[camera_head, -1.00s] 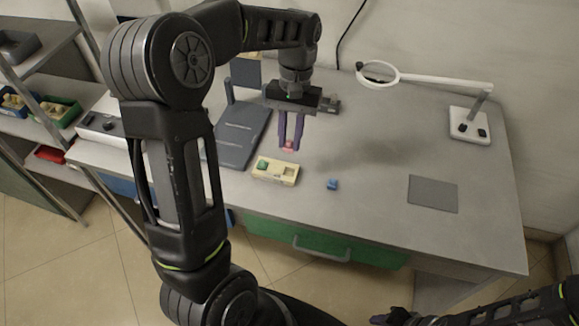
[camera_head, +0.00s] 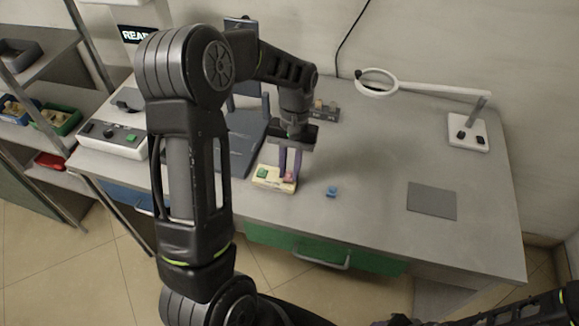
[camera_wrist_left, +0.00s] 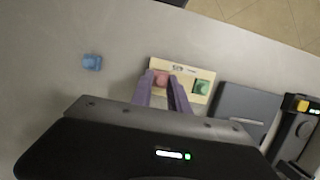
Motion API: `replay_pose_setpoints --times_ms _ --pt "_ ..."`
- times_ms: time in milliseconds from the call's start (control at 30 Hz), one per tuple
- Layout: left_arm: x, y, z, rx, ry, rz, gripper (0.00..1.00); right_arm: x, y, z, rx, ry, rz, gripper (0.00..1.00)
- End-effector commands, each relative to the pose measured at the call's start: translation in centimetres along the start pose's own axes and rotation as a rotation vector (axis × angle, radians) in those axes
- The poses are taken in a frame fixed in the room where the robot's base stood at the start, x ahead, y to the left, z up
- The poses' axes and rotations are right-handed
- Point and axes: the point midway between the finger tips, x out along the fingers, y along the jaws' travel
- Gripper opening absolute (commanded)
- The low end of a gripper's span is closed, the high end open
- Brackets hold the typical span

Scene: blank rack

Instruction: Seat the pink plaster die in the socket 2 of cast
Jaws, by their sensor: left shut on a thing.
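The cast (camera_head: 268,184) is a cream block on the table near its front edge; it also shows in the left wrist view (camera_wrist_left: 183,67). A green die (camera_head: 262,173) sits in its left socket in the head view. My left gripper (camera_head: 289,176) is over the right part of the cast, shut on the pink die (camera_wrist_left: 160,78). The pink die is at the right socket in the head view; the fingers partly hide it, and I cannot tell how deep it sits. My right gripper cannot be made out; only part of that arm shows at the bottom right.
A blue die (camera_head: 332,191) lies on the table right of the cast. A dark flat case (camera_head: 240,140) lies behind left. A grey mat (camera_head: 432,200) and a magnifier lamp (camera_head: 468,130) are at the right. The middle of the table is clear.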

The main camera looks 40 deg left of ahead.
Motion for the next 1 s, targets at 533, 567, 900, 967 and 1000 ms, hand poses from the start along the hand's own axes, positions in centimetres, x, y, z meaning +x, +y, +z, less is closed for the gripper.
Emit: replay_pose_setpoints --times_ms 533,567,900,967,1000 --pt "1.1 0.0 -0.3 0.0 0.0 0.0 0.0 0.6 0.2 0.0 -0.001 0.001 -0.001 0.36" --pt "1.2 0.0 -0.3 0.0 0.0 0.0 0.0 0.7 0.2 0.0 -0.001 0.001 -0.001 0.36" --pt "1.7 0.0 -0.2 0.0 -0.007 0.0 0.35 0.8 0.3 0.0 -0.001 0.001 -0.001 0.36" --pt "1.6 0.0 -0.2 0.0 -0.007 0.0 0.4 0.7 0.2 0.0 -0.001 0.001 -0.001 0.36" --pt "1.4 0.0 -0.1 -0.001 -0.007 0.0 0.42 0.6 0.2 0.0 -0.001 0.001 -0.001 0.36"
